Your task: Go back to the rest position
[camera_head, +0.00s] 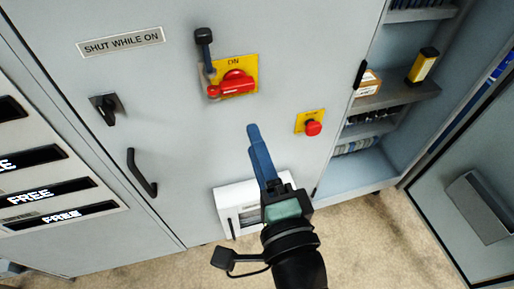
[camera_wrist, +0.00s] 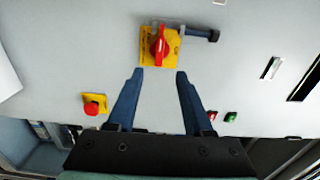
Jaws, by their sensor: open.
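My gripper (camera_head: 254,130) points up at the grey cabinet front in the head view, seen edge-on. In the wrist view my gripper (camera_wrist: 159,74) has two blue fingers spread apart with nothing between them. Above the fingertips is a red rotary switch (camera_head: 236,83) on a yellow plate marked ON; it also shows in the wrist view (camera_wrist: 160,45). A dark lever with a black knob (camera_head: 204,36) sits at the plate's upper left. The fingertips look apart from the switch.
A red emergency button (camera_head: 313,128) on a yellow plate is right of my gripper. A black door handle (camera_head: 142,172) and a black latch (camera_head: 106,108) are at left. A white unit (camera_head: 232,210) is low behind my gripper. Open shelves (camera_head: 392,95) are at right.

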